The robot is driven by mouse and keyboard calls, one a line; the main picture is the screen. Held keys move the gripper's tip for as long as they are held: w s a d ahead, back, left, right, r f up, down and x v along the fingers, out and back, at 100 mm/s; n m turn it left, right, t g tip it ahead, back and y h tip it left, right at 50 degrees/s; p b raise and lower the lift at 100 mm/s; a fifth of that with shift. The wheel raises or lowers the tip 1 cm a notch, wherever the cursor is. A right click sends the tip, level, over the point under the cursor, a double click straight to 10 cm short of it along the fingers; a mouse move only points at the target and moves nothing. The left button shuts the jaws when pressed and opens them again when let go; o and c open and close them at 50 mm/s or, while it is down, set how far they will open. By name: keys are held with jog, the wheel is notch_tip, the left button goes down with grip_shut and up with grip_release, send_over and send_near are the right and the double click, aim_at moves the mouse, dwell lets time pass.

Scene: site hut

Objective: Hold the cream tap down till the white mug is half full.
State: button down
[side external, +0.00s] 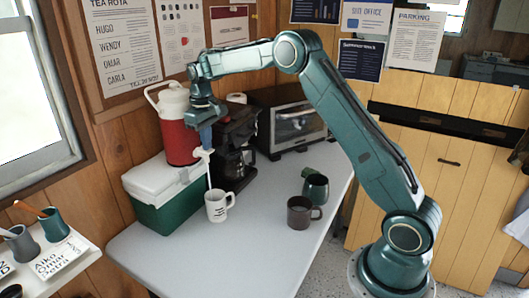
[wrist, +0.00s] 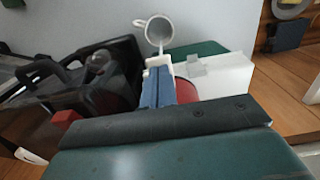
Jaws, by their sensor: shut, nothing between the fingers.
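The red drinks jug (side external: 176,140) with a white lid stands on the green cooler box. Its cream tap (side external: 203,154) sticks out at the front, and it also shows in the wrist view (wrist: 160,61). The white mug (side external: 217,207) stands upright on the table below the tap, and its open mouth shows in the wrist view (wrist: 159,29). A thin pale stream (side external: 209,177) runs from the tap down to the mug. The level inside is unclear. My gripper (side external: 205,144) is shut and empty, its blue fingertips (wrist: 158,84) down on the tap.
The green cooler box (side external: 172,212) is left of the mug. A black coffee maker (side external: 234,150) and a toaster oven (side external: 294,122) stand behind to the right. A dark brown mug (side external: 299,213) and a dark green mug (side external: 316,188) stand right. The front of the table (side external: 190,265) is clear.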

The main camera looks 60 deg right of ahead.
jog(key=shift+r, duration=2.1)
jog(key=shift+s+a+r, duration=0.2)
jog(key=shift+s+r, duration=0.1)
jog(key=shift+r, duration=0.15)
jog(key=s+a+r+t, duration=0.1)
jog(key=s+a+r, duration=0.4)
jog(key=s, duration=0.4)
jog(key=s+a+r+t, duration=0.2)
jog(key=s+r, duration=0.4)
jog(key=s, duration=0.3)
jog(key=s+a+f+t, duration=0.1)
jog(key=s+a+f, duration=0.1)
jog(key=s, duration=0.7)
jog(key=s+a+f+t, duration=0.1)
jog(key=s+a+f, duration=0.1)
jog(key=s, duration=0.8)
jog(key=shift+f+t, duration=0.3)
jog(key=shift+f, duration=0.3)
